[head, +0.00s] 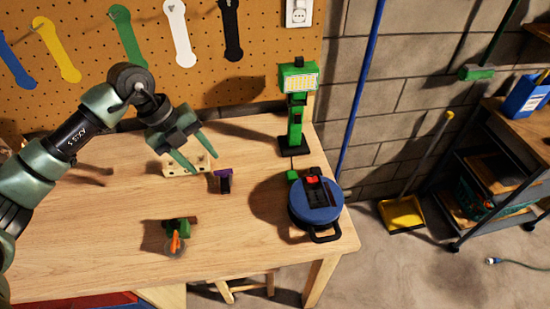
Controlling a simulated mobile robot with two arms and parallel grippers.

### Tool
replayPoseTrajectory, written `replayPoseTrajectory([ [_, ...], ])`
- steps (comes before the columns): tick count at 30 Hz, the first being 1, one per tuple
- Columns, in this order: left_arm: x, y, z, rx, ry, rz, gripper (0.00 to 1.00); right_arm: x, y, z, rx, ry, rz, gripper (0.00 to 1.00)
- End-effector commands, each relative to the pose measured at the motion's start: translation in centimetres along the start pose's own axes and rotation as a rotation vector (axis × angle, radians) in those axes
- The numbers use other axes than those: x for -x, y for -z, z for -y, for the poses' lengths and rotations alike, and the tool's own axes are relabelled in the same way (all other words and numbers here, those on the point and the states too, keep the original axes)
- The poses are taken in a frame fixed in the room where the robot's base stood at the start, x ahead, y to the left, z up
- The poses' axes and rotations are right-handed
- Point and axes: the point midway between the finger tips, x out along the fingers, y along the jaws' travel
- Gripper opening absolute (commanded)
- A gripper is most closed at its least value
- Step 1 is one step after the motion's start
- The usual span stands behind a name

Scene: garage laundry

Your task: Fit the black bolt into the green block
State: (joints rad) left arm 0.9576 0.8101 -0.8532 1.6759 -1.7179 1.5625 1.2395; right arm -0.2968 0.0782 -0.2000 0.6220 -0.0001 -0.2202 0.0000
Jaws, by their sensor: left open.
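My left gripper (206,165) is open, its two fingers pointing down and right above the back middle of the workbench. Nothing shows between the fingers. A small purple and black piece (224,181) lies just right of and below the fingertips. A pale strip with holes (181,170) lies behind the fingers and is partly hidden by them. A small green block-like piece (292,176) sits at the left edge of the blue round reel. I cannot tell whether it is the task's green block. I cannot make out the black bolt. My right gripper is not in view.
The wooden workbench (110,230) is mostly clear at left and centre. A green and orange tool (177,234) lies near the front. A blue reel (315,203) with a black handle stands at right, and a green work lamp (297,110) behind it. A pegboard (260,65) backs the bench.

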Motion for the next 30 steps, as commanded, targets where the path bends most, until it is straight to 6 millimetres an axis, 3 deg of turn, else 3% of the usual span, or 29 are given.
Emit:
replayPoseTrajectory([
  [13, -2.4, 5.7, 6.6, -0.109, 0.298, -0.137, 0.47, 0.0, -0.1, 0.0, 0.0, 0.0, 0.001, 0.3],
  [24, -2.0, 10.4, 12.0, -0.146, 0.586, -0.239, 0.47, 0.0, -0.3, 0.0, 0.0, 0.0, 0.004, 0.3],
  [30, -1.2, 12.0, 13.9, -0.142, 0.704, -0.27, 0.47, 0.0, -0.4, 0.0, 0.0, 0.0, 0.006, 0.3],
])
